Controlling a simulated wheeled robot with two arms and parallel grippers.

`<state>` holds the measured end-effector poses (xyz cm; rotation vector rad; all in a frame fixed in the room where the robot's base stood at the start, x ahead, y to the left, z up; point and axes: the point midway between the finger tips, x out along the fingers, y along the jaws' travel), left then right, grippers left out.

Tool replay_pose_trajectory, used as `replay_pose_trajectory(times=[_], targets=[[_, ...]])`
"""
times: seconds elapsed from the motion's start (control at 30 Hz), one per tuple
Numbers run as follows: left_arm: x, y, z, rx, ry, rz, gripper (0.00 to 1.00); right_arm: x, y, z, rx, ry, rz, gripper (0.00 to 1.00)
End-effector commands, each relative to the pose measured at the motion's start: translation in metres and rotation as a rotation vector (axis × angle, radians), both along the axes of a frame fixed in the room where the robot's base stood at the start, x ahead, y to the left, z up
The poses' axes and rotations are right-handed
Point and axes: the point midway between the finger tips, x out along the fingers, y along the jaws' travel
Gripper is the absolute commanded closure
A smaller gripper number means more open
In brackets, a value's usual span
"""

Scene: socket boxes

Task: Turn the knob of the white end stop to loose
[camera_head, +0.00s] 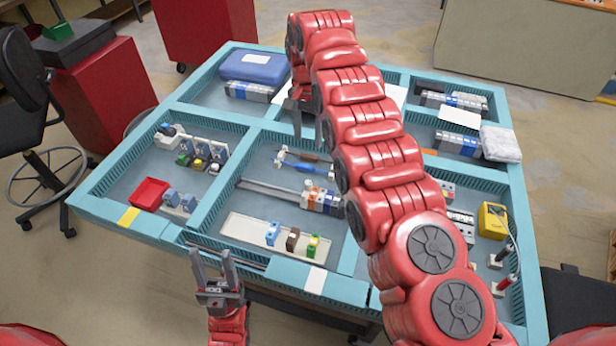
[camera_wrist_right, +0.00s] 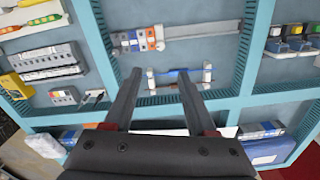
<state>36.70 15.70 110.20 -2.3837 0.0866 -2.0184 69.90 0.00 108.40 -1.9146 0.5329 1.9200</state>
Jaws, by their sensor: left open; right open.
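A row of white, orange and blue blocks (camera_head: 322,200) sits on a metal rail (camera_head: 275,190) in the middle compartment; the row also shows in the right wrist view (camera_wrist_right: 138,40). A pale piece closes one end of the row, but I cannot make out a knob or its setting. My right gripper (camera_head: 298,108) is open and empty at the far side of that compartment. In the right wrist view its fingers (camera_wrist_right: 158,80) point toward a blue-handled tool (camera_wrist_right: 180,71) between two white posts, apart from the row. My left gripper (camera_head: 212,262) is open and empty at the table's front edge.
A cream tray (camera_head: 240,232) with several small coloured blocks lies in front of the rail. Teal dividers (camera_head: 215,185) stand between the compartments. A red bin (camera_head: 150,193) is at left, a yellow meter (camera_head: 492,222) at right. My right arm hides part of the table.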

Motion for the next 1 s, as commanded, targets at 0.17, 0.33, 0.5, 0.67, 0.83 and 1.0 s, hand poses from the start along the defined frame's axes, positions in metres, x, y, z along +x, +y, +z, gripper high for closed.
replay_pose_trajectory(times=[0.17,0.33,0.5,0.67,0.83,1.0], targets=[[0.000,0.000,-0.032,0.000,0.000,0.000,0.50,0.000,0.000,-0.033,-0.001,0.003,0.000,0.43],[0.000,0.000,-0.049,0.000,0.001,0.000,0.50,0.001,0.000,-0.064,0.001,-0.002,0.001,0.43],[0.000,0.000,-0.039,0.000,0.000,0.000,0.50,0.001,0.000,-0.085,0.002,-0.001,0.001,0.43],[0.000,0.000,-0.027,0.000,0.000,0.000,0.50,-0.001,0.000,-0.121,-0.001,0.005,0.002,0.43],[0.000,0.000,-0.022,0.000,0.000,0.000,0.50,0.000,0.000,-0.151,-0.001,0.003,0.002,0.43],[0.000,0.000,-0.020,0.000,0.000,0.000,0.50,0.001,0.000,-0.166,0.000,-0.002,0.001,0.43]])
